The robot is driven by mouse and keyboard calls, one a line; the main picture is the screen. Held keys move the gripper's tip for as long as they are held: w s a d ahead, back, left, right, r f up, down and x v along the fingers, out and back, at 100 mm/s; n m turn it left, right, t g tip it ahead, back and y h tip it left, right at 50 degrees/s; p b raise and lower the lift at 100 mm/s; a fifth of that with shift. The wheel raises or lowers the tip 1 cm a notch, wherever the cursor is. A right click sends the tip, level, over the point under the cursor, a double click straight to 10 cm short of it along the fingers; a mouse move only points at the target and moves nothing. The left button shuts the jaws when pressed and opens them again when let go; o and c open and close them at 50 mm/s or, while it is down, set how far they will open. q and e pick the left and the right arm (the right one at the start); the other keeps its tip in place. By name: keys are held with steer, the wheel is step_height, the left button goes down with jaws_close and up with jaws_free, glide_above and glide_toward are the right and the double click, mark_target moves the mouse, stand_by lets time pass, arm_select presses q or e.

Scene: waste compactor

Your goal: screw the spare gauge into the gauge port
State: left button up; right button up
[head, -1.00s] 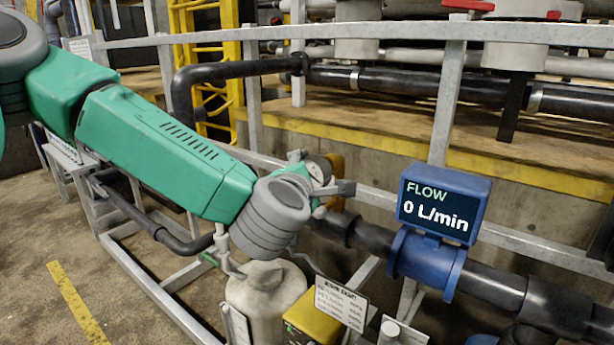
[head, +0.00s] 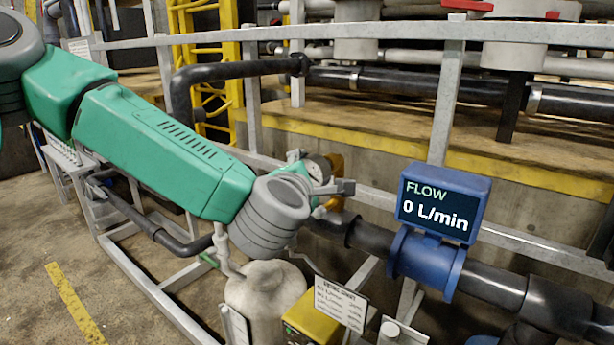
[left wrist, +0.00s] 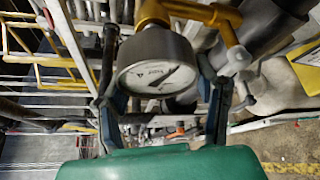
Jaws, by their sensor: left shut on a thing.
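The spare gauge (left wrist: 158,76) has a round white dial in a dark grey case. In the left wrist view it sits between the two fingers of my left gripper (left wrist: 161,88), which is shut on it. Its case meets a brass fitting (left wrist: 166,12), seemingly the gauge port. I cannot tell whether the thread is engaged. In the head view the gauge (head: 319,169) shows small and partly covered by my left gripper (head: 322,175), with the brass fitting (head: 337,166) just behind it. My right gripper is in neither view.
A blue flow meter (head: 437,205) reading 0 L/min sits on the dark pipe (head: 496,277) to the right. Grey rails (head: 372,196) run behind the gripper. A pale tank (head: 264,287), a yellow box (head: 306,322) and a printed sign (head: 341,303) stand below.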

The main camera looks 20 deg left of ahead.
arm_select(q)
steer(key=shift+w+d, duration=0.1)
steer(key=shift+w, duration=0.1)
stand_by(0.4)
steer(key=o, duration=0.8)
steer(key=c, duration=0.5)
steer(key=shift+o, duration=0.2)
steer(key=shift+m+t+b, duration=0.7)
steer(key=shift+m+b, duration=0.35)
steer(key=shift+m, duration=0.15)
steer(key=shift+r+m+t+y+b, duration=0.15)
steer(key=shift+m+t+y+b, duration=0.25)
steer(key=shift+m, duration=0.3)
steer(key=shift+r, duration=0.1)
steer(key=shift+m, duration=0.3)
